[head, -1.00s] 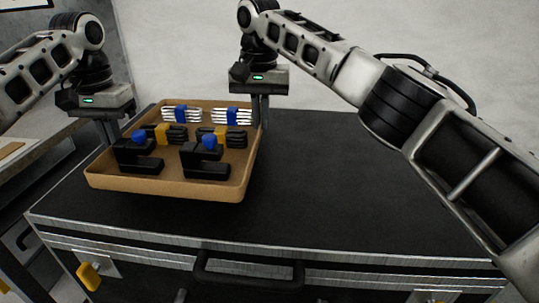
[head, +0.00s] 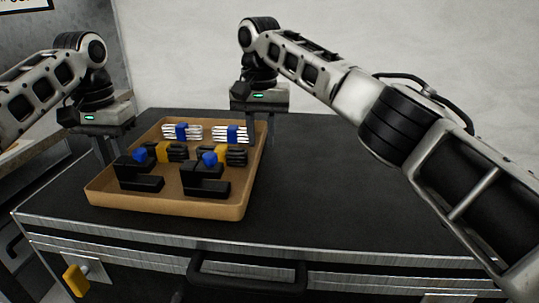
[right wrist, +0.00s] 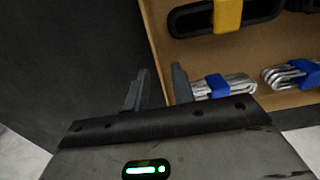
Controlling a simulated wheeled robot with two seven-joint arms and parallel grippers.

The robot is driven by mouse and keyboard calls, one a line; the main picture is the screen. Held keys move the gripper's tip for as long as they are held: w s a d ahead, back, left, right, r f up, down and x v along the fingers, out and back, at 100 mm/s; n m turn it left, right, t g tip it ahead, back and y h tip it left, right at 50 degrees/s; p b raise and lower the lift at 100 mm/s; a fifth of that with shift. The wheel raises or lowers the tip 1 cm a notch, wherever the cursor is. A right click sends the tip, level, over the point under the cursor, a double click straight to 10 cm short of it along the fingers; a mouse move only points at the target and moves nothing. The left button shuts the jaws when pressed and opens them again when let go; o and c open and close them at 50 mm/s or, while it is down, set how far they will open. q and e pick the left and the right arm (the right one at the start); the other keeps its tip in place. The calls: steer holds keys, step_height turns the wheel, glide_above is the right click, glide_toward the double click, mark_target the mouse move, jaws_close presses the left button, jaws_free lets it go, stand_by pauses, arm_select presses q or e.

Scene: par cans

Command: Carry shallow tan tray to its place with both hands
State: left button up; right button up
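The shallow tan tray (head: 165,203) sits at the left of the black bench top, apparently resting on it. It holds black clamp-like pieces, yellow-banded black bundles and blue-banded silver bundles. My left gripper (head: 108,150) is at the tray's left wall, fingers down and apart, partly hidden by the wall. My right gripper (head: 261,130) is at the right wall. In the right wrist view its fingers (right wrist: 158,88) stand apart, one on each side of the tray's wall (right wrist: 150,30), with a gap showing.
The black bench top (head: 340,190) is clear to the right of the tray. A drawer handle (head: 248,273) and a yellow tag (head: 76,280) are on its front. A pale wall stands behind. Another surface is at the far left.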

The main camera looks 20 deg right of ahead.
arm_select(q)
step_height(320, 180, up, 7)
steer(key=shift+r, duration=0.2)
arm_select(e)
steer(key=shift+r, duration=0.1)
step_height(320, 180, up, 7)
steer(key=shift+r, duration=0.2)
arm_select(q)
steer(key=shift+r, duration=0.15)
stand_by(0.4)
